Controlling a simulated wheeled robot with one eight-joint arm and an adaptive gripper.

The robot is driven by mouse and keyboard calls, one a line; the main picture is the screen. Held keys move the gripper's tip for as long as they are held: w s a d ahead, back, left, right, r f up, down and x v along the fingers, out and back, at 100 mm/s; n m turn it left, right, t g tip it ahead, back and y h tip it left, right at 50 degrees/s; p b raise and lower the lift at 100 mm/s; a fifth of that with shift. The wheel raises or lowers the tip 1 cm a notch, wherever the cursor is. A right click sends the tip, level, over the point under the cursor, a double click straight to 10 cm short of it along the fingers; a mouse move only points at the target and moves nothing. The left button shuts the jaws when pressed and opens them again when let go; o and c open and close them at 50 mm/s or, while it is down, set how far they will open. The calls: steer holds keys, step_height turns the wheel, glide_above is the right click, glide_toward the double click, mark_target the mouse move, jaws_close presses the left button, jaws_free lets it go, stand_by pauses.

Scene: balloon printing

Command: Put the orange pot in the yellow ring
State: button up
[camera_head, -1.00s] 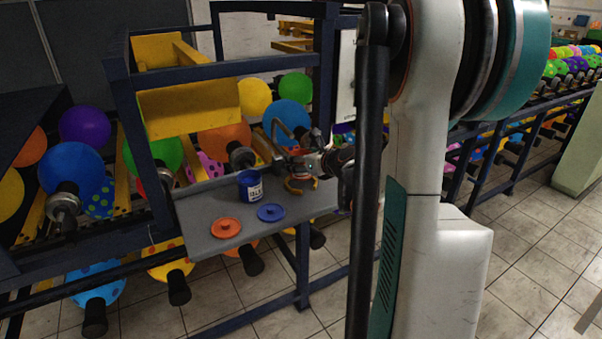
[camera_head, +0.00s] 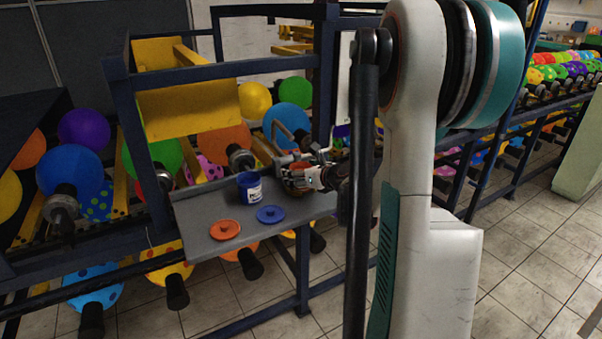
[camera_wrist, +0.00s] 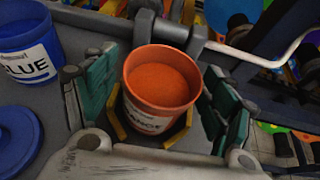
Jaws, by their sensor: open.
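The orange pot (camera_wrist: 163,78) stands upright, filled with orange, in the wrist view; its label is partly readable. The yellow ring (camera_wrist: 117,124) shows low on both sides of the pot, and the pot appears to stand inside it. My gripper (camera_wrist: 155,74) is open, one finger on each side of the pot, with gaps visible between fingers and pot. In the head view my gripper (camera_head: 302,178) is low over the right part of the grey shelf (camera_head: 205,205) and largely hides the pot and ring.
A blue pot (camera_head: 250,187) stands left of my gripper. An orange lid (camera_head: 225,229) and a blue lid (camera_head: 270,214) lie at the shelf's front. A dark blue frame post (camera_head: 325,80) rises behind. Balloons on holders surround the shelf.

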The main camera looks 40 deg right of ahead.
steer(key=shift+r, duration=0.15)
steer(key=shift+s+r+p, duration=0.15)
steer(key=shift+s+p, duration=0.15)
steer(key=shift+s, duration=0.05)
steer(key=p+v, duration=0.2)
steer(key=v, duration=0.9)
steer(key=shift+p, duration=0.4)
steer(key=shift+r, duration=0.1)
